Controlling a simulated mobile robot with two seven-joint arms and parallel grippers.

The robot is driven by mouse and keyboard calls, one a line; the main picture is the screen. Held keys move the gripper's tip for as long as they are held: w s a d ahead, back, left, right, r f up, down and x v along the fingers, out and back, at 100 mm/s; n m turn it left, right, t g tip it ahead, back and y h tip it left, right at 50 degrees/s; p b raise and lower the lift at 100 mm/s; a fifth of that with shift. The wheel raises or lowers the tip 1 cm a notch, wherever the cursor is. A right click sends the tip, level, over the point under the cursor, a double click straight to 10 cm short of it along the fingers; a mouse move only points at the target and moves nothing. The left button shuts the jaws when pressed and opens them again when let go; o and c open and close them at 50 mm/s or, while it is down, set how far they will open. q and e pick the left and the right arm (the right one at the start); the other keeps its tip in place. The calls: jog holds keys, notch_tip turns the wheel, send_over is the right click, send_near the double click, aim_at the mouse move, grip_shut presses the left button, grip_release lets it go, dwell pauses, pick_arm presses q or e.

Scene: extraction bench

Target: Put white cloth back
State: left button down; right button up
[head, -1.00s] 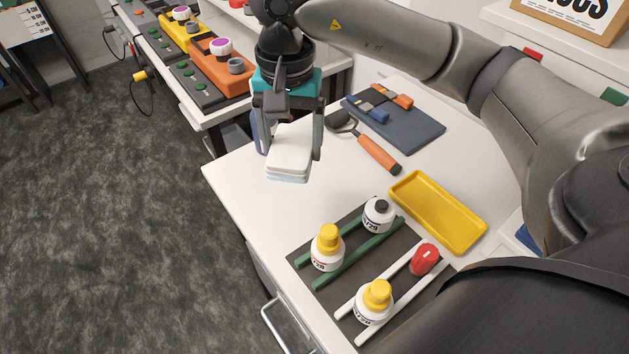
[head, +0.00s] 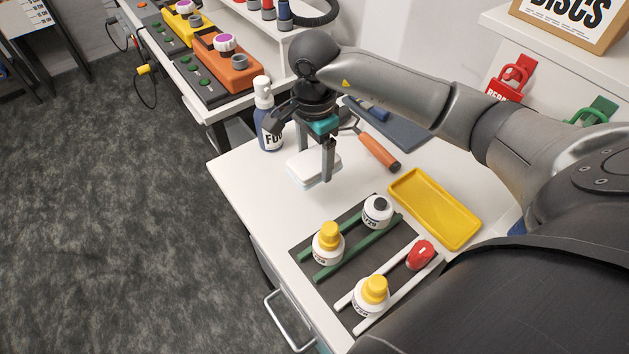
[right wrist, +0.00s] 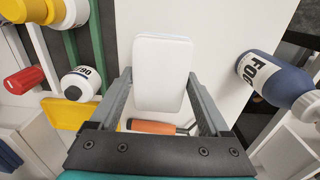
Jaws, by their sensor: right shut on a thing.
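The white cloth (head: 314,167) is a folded pad with a pale blue underside. My right gripper (head: 315,165) is shut on it near the left side of the white bench, beside the blue FOG spray bottle (head: 269,125). In the right wrist view the cloth (right wrist: 162,72) sits between the two fingers of the gripper (right wrist: 161,100). I cannot tell whether the cloth touches the bench top. My left gripper does not show.
An orange-handled tool (head: 379,152) lies right of the cloth, near a dark mat (head: 400,131). A yellow tray (head: 434,209) and a dark rack mat (head: 343,285) with several bottles fill the front. Bare bench (head: 262,185) lies left of the cloth.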

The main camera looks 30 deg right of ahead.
aim_at(314, 159)
jog(key=shift+f, duration=3.85)
jog(key=shift+f+b, duration=0.25)
jog(key=shift+b, duration=0.15)
jog(key=o, duration=1)
jog(key=shift+r, duration=0.1)
notch_tip(314, 159, up, 12)
jog(key=shift+r+p, duration=0.2)
jog(key=shift+p, duration=0.15)
